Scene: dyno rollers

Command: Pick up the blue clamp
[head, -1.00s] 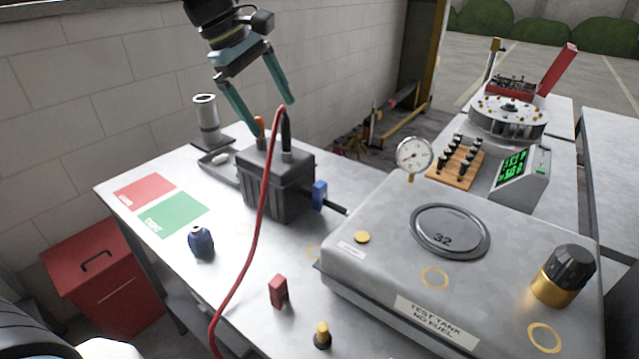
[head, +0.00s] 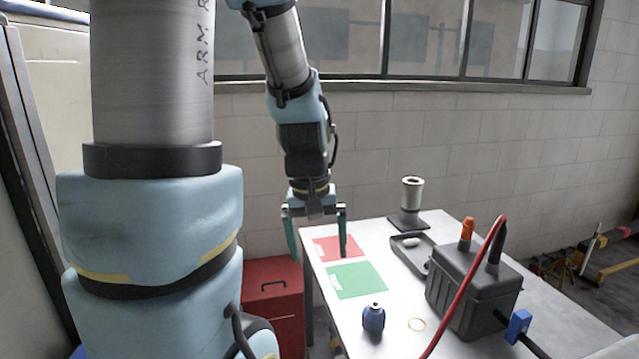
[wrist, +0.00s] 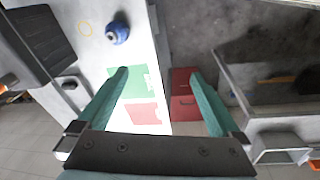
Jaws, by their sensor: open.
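A blue clamp-like piece (head: 518,325) sits at the right side of the dark battery box (head: 470,300), with a black rod or cable running from it. I cannot tell how it is attached. My gripper (head: 318,246) is open and empty, pointing down near the table's left edge, well to the left of the blue piece. In the wrist view my gripper (wrist: 158,75) has its two teal fingers spread apart, with the green pad (wrist: 122,83) and red pad (wrist: 143,113) in view below; the blue piece is not recognisable there.
A blue bottle (head: 373,318) stands on the table between the green pad and the battery box. A red cable (head: 465,295) arches from the box. A grey tray (head: 408,262) and a metal cylinder stand (head: 411,205) are behind. A red cabinet (head: 272,300) is left of the table.

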